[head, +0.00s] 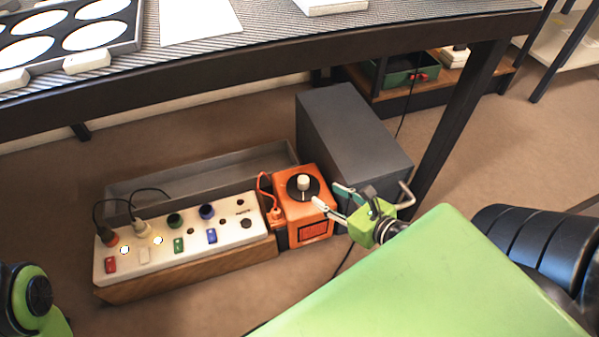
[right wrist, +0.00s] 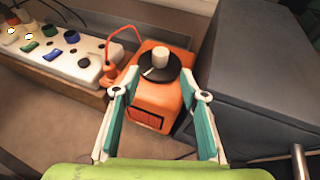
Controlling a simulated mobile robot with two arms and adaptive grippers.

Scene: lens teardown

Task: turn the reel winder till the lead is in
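The reel winder is an orange box (head: 314,228) on the floor with a black disc (head: 294,191) and a white knob (head: 303,182) on top. In the right wrist view the knob (right wrist: 160,57) stands upright on the disc (right wrist: 172,72). A short orange lead (head: 262,181) loops out at the box's left side, and an orange plug (right wrist: 110,73) hangs at its corner. My right gripper (head: 329,194) is open and empty, just right of the box. In its wrist view the fingers (right wrist: 160,93) are spread in front of the knob, not touching it. My left gripper is not seen.
A white socket strip (head: 190,243) with coloured switches and two plugs stands left of the winder. A grey tray (head: 200,180) lies behind it. A dark grey box (head: 352,125) stands close behind and right. The table edge (head: 270,70) runs above.

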